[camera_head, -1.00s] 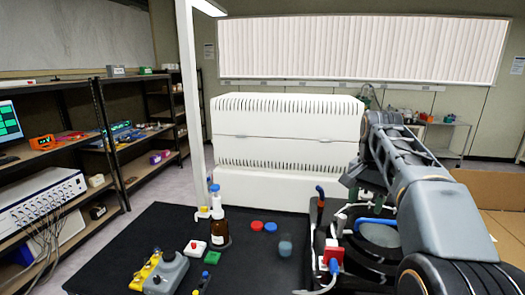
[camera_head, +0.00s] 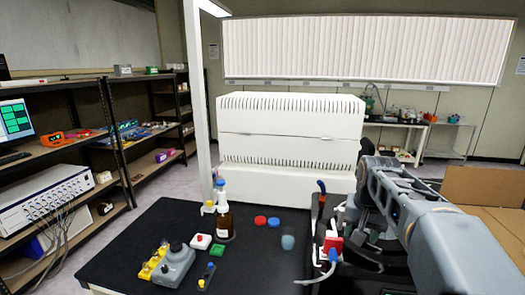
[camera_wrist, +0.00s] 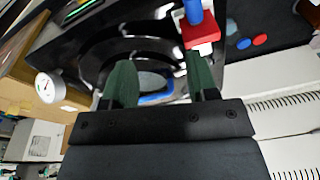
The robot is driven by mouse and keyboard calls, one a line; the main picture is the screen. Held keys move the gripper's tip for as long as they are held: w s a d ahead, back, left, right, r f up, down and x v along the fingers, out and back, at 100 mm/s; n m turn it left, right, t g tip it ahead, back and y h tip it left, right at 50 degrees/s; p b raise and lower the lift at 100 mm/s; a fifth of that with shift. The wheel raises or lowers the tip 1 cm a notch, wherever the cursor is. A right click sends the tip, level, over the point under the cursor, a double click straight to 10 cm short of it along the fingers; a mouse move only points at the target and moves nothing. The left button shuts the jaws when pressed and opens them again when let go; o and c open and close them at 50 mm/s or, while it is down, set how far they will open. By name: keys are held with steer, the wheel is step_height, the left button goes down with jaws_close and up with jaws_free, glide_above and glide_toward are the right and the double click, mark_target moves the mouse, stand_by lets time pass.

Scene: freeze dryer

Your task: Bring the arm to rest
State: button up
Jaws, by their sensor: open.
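My arm reaches in from the right edge of the head view, bent over the black apparatus at the right of the table. In the wrist view my gripper (camera_wrist: 158,80) shows two dark green fingers, spread apart with nothing between them. Below the fingers is a dark round surface with a blue handle-like part (camera_wrist: 156,99) and a grey oval. In the head view the gripper's fingertips are hidden behind the arm and the apparatus.
A white freeze dryer (camera_head: 290,140) stands behind. Shelves line the left; cardboard boxes (camera_head: 480,188) stand at right.

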steer(key=s+a+f+n+t, duration=0.1)
steer(key=s+a+f+n, duration=0.1)
steer(key=s, duration=0.5)
steer(key=s+a+f+n+t, duration=0.1)
steer(key=s+a+f+n, duration=0.1)
steer(key=s+a+f, duration=0.3)
steer(key=s+a, duration=0.1)
steer(key=s, duration=0.2)
steer(key=shift+f+n+t, duration=0.3)
steer(key=shift+t, duration=0.1)
steer(key=shift+s+d, duration=0.1)
